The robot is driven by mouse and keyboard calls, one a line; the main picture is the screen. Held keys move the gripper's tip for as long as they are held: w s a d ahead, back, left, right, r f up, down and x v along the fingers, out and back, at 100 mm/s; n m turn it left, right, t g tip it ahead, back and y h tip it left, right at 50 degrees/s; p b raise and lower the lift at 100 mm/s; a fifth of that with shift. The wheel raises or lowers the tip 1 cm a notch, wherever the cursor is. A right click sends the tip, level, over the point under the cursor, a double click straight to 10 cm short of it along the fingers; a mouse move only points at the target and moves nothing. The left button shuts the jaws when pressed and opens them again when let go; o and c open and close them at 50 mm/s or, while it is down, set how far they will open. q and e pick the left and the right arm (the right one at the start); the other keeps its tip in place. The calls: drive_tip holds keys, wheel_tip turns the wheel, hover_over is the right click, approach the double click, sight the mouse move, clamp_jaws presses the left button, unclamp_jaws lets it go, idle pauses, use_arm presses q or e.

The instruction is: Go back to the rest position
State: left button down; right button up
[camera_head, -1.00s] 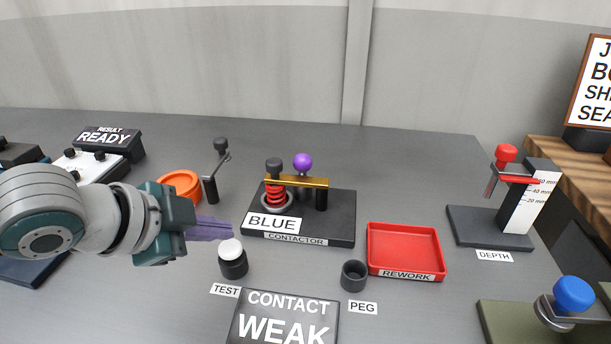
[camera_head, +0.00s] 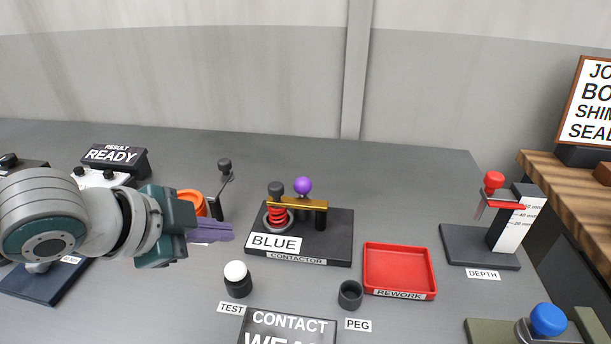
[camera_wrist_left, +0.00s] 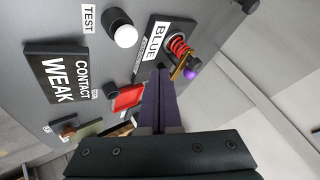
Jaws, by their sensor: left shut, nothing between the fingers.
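My left gripper (camera_head: 212,230) comes in from the left in the head view, above the table. Its purple fingers are shut with nothing between them. The fingers also show from behind in the left wrist view (camera_wrist_left: 160,100). They stand apart from the white-topped test button (camera_head: 236,272) and the contactor stand (camera_head: 335,240). The contactor holds a red spring (camera_head: 277,214), a gold bar (camera_head: 305,204) and a purple ball (camera_head: 303,185). My right gripper does not show.
The orange ring (camera_head: 194,201) and a dark lever post (camera_head: 221,190) stand behind my left gripper. A red rework tray (camera_head: 400,292), a peg cup (camera_head: 350,295) and a depth gauge (camera_head: 480,245) stand to the right. A contact sign (camera_head: 288,328) lies in front.

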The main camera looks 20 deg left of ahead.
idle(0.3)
use_arm(q)
drive_tip(key=s+d+n+g, duration=0.2)
drive_tip(key=s+d+n, duration=0.1)
drive_tip(key=s+d, duration=0.55)
drive_tip(key=s+a+r+n+g+y+p, duration=0.2)
drive_tip(key=s+r+n+g, duration=0.3)
drive_tip(key=s, duration=0.7)
wheel_tip(320, 180, up, 34)
drive_tip(key=n+t+p, duration=0.1)
drive_tip(key=p, duration=3.2)
drive_tip(key=shift+w+r+t+p, duration=0.25)
drive_tip(key=shift+w+t+p, duration=0.05)
drive_tip(key=shift+w, duration=0.05)
drive_tip(key=shift+d, duration=0.1)
